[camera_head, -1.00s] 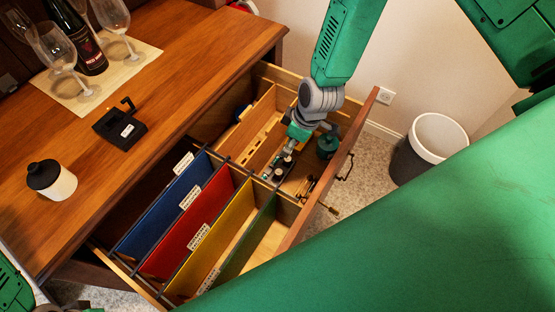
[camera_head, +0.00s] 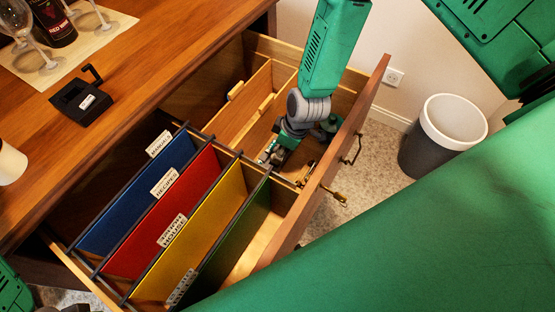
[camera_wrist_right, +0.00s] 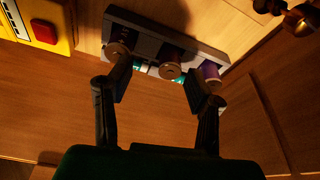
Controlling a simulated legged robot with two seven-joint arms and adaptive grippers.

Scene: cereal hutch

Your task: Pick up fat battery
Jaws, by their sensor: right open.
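My right gripper (camera_head: 272,154) reaches down into the open drawer (camera_head: 290,222). In the right wrist view its two dark fingers (camera_wrist_right: 158,80) are apart, with nothing clearly held. Beyond the tips is a grey holder (camera_wrist_right: 146,40) with several round-ended cylinders, which look like batteries. The middle cylinder (camera_wrist_right: 170,66) shows between the fingertips. Another cylinder (camera_wrist_right: 118,45) is behind the left fingertip, and a purplish one (camera_wrist_right: 210,74) is by the right one. I cannot tell which is the fat battery. Contact is unclear. In the head view the gripper largely hides the holder.
Blue, red, yellow and green dividers (camera_head: 205,225) fill the drawer's near part. A green round object (camera_head: 331,123) and brass items (camera_head: 306,174) lie near the gripper. A yellow box with a red button (camera_wrist_right: 42,32) is left in the wrist view. A bin (camera_head: 440,140) stands outside.

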